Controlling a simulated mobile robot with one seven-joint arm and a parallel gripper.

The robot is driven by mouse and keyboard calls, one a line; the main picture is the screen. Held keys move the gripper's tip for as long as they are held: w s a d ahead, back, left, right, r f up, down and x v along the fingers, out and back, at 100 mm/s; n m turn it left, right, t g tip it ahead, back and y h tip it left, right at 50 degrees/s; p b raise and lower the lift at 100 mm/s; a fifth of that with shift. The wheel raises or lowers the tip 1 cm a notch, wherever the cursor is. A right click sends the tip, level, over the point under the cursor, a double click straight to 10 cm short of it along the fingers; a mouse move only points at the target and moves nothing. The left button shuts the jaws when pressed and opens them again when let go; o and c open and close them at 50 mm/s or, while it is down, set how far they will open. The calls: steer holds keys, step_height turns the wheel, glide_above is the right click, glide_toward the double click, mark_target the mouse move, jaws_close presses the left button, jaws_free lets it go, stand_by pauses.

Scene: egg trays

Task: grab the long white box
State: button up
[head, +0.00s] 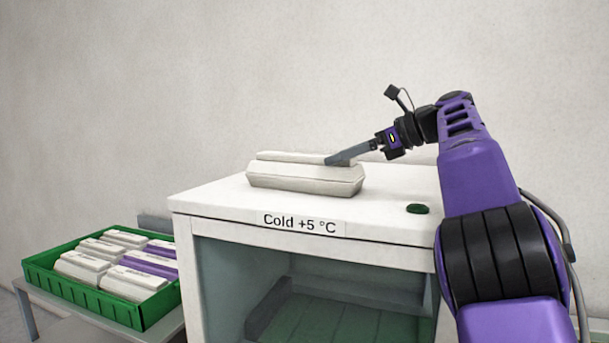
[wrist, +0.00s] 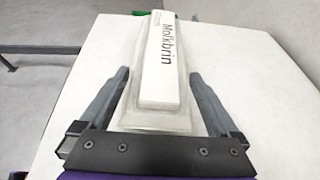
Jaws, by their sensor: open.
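The long white box (head: 305,179) lies on top of the white cabinet labelled "Cold +5 °C" (head: 390,205). In the wrist view the box (wrist: 158,70) points away from me, with the printed word "Molkbrin" on its raised lid. My gripper (head: 338,158) is at the right end of the box, coming in from the right. In the wrist view my gripper (wrist: 158,80) is open, with one finger on each side of the near part of the box. I cannot tell whether the fingers touch it.
A green crate (head: 95,299) with several white and purple boxes stands on a low table at the left. The cabinet's open front shows a green tray inside (head: 345,327).

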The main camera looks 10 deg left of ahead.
steer(key=shift+c, duration=0.2)
jaws_close()
steer(key=shift+r, duration=0.2)
stand_by(0.4)
